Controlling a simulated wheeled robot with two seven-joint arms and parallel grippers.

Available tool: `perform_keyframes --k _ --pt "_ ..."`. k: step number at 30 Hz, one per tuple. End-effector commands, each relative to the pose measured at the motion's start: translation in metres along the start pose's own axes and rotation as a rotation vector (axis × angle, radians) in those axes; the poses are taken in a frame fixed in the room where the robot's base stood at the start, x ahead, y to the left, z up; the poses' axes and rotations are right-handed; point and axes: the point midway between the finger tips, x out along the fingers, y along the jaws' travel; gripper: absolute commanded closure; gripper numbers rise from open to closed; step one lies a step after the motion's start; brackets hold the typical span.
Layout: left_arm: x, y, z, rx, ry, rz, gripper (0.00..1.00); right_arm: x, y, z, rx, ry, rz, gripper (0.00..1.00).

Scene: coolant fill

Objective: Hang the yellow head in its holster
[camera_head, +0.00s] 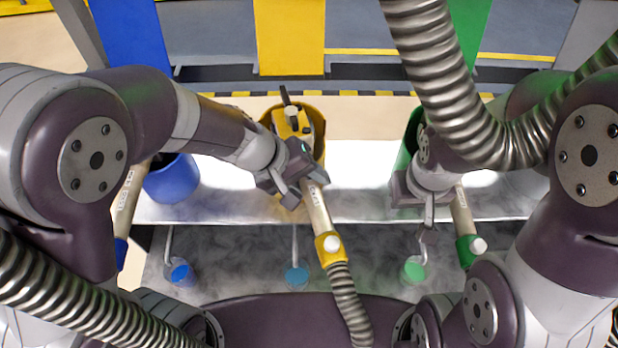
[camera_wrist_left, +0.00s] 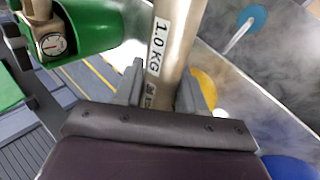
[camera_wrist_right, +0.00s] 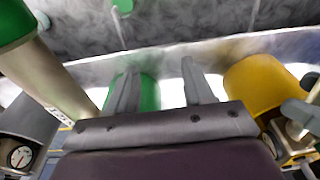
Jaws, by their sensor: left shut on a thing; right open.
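The yellow head is a pale labelled pipe (camera_head: 317,207) with a yellow collar (camera_head: 330,247) and a yellow front body with a valve (camera_head: 292,121). My left gripper (camera_head: 300,180) is shut around its pipe. The pipe also passes between the fingers in the left wrist view (camera_wrist_left: 170,45). The yellow holster (camera_head: 319,140) is a cup behind it, largely covered by the head; I cannot tell whether the front is inside or above it. The holster shows in the right wrist view (camera_wrist_right: 250,90). My right gripper (camera_head: 428,215) is open, with no object between its fingers.
A blue holster (camera_head: 172,182) and a green holster (camera_head: 411,128) stand either side. A blue-collared pipe (camera_head: 127,200) and a green-collared pipe (camera_head: 462,212) are near my arms. A ribbed hose (camera_head: 345,300) trails from the yellow collar. Round caps (camera_head: 297,277) line the misty area in front.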

Motion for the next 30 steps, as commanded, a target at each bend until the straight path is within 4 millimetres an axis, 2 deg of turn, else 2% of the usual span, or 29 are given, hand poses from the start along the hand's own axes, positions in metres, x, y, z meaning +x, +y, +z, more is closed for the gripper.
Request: perform_keyframes --k 8,9,11,18,21,23,30 --pt "0.005 -0.004 0.000 0.000 0.000 0.000 1.00 0.007 0.000 0.001 0.000 0.000 0.000 0.48" --pt "0.004 -0.003 0.000 0.000 0.000 0.000 0.50 0.006 0.000 0.001 0.000 0.000 0.000 0.48" --pt "0.004 -0.003 0.000 0.000 0.000 0.000 0.31 0.006 0.000 0.001 0.000 0.000 0.000 0.48" --pt "0.005 -0.004 0.001 -0.002 -0.003 -0.003 0.30 0.006 0.000 0.001 0.000 0.000 0.000 0.48" --pt "0.000 -0.003 0.000 -0.002 -0.001 0.000 0.30 0.005 0.000 0.001 0.000 0.000 0.000 0.48" --pt "-0.010 -0.002 -0.001 -0.001 0.002 0.001 0.30 0.002 0.000 0.000 0.000 0.000 0.000 0.48" --pt "-0.074 -0.002 -0.001 -0.002 0.007 0.002 0.30 -0.005 0.000 -0.001 0.000 0.000 0.000 0.48"
